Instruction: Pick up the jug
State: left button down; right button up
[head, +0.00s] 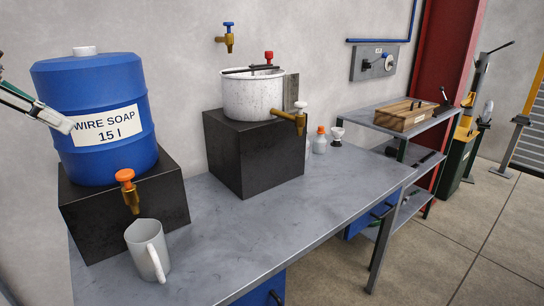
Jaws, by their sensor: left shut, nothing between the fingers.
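A light grey jug (146,252) stands upright on the metal workbench (235,240), near its front left. Its handle faces the front right. It stands below and in front of the orange-handled tap of the blue soap barrel (105,170). My left gripper (66,126) comes in from the left edge, in front of the barrel's label and well above the jug. It is shut and empty. Whether it touches the barrel is hard to tell. My right gripper is not in view.
The barrel sits on a black block (80,215). A white pot (250,98) with a brass tap sits on another black block (255,160). A small bottle (320,142) stands farther back. The bench right of the jug is clear. A shelf rack with a wooden box (402,114) stands beyond.

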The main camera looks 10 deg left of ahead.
aim_at(145, 240)
jog(key=k, duration=1)
